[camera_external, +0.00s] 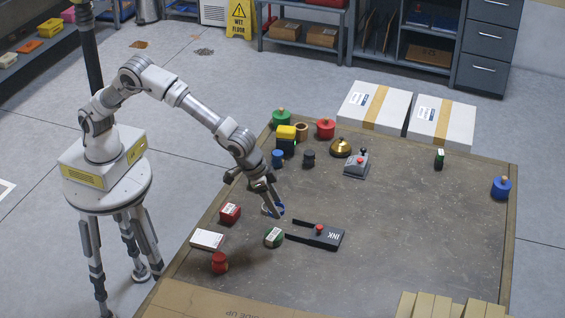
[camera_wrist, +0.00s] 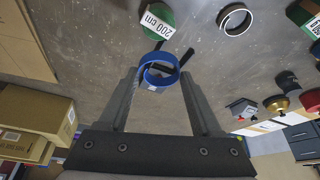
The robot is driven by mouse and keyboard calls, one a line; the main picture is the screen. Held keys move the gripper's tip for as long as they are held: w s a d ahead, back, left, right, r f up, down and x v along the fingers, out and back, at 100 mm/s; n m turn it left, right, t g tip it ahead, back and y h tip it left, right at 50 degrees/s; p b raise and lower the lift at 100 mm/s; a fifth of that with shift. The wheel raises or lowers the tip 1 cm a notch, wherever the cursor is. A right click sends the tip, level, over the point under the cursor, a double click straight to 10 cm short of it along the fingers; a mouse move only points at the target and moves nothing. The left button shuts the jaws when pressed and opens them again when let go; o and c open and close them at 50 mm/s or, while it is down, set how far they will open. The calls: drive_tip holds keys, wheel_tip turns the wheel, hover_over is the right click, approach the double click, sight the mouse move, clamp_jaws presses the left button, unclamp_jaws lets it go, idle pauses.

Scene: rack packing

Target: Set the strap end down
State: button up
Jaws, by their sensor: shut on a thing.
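My gripper (camera_external: 268,192) reaches down over the left part of the table. A blue loop of band (camera_wrist: 160,68), which looks like the strap end, sits between my fingertips (camera_wrist: 158,76); the fingers are shut on it. In the external view the blue piece (camera_external: 273,209) shows just under the fingers, close above or on the table; I cannot tell if it touches. A green roll with a white "200 cm" label (camera_wrist: 158,20) lies just beyond the loop in the wrist view. The rest of the strap is not clearly seen.
A red block (camera_external: 230,214), a white box (camera_external: 207,240) and a red jar (camera_external: 219,263) stand to the left. The table's right half (camera_external: 420,230) is mostly clear.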

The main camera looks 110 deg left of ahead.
drive_tip(key=s+d+m+h, duration=0.1)
drive_tip(key=s+d+m, duration=0.25)
drive_tip(key=d, duration=0.65)
drive_tip(key=s+d+m+h, duration=0.15)
drive_tip(key=s+d, duration=0.35)
drive_tip(key=d, duration=0.5)
drive_tip(key=b, duration=0.2)
hover_over(262, 268)
drive_tip(key=s, duration=0.2)
drive_tip(key=shift+m, duration=0.4)
drive_tip(key=f, duration=0.6)
drive_tip(key=shift+w+f, duration=0.2)
drive_tip(key=shift+f, duration=2.2)
drive_tip(key=shift+f+b, duration=0.25)
drive_tip(key=shift+b, duration=0.1)
drive_tip(key=o, duration=1.3)
drive_tip(key=shift+r, duration=0.15)
